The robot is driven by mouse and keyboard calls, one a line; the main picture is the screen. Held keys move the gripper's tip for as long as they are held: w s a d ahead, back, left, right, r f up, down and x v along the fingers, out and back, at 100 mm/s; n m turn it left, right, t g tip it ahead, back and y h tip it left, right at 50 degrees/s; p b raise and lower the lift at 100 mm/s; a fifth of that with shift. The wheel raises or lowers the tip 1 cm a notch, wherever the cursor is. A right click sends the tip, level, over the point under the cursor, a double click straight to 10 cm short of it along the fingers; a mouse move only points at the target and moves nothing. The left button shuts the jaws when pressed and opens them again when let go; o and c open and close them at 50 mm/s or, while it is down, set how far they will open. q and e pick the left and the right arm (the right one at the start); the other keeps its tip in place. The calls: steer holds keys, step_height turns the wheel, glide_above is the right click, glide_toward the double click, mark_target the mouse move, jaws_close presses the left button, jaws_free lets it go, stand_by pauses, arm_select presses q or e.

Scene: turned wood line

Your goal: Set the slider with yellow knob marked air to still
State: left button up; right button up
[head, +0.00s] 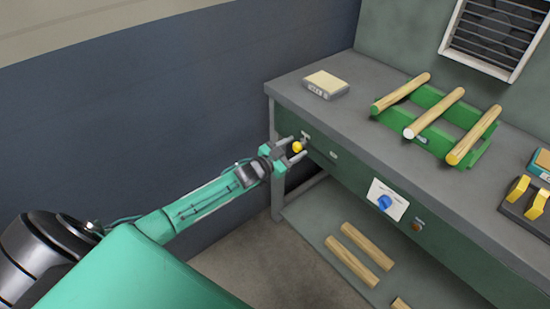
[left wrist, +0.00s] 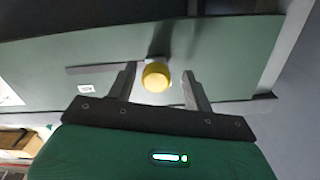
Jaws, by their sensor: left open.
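The slider's yellow knob (head: 297,147) stands out from the green front panel of the bench, near its left end. My right gripper is not in view.
The same panel carries a blue knob (head: 384,202) on a white plate and a brown knob (head: 417,225). On the bench top (head: 330,118) are a green rack (head: 431,146) with wooden rods and a small block (head: 325,84). More rods (head: 350,252) lie on the lower shelf.

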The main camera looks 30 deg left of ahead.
arm_select(q)
steer(key=v, duration=1.2)
steer(key=shift+s+a, duration=0.2)
steer(key=shift+s, duration=0.05)
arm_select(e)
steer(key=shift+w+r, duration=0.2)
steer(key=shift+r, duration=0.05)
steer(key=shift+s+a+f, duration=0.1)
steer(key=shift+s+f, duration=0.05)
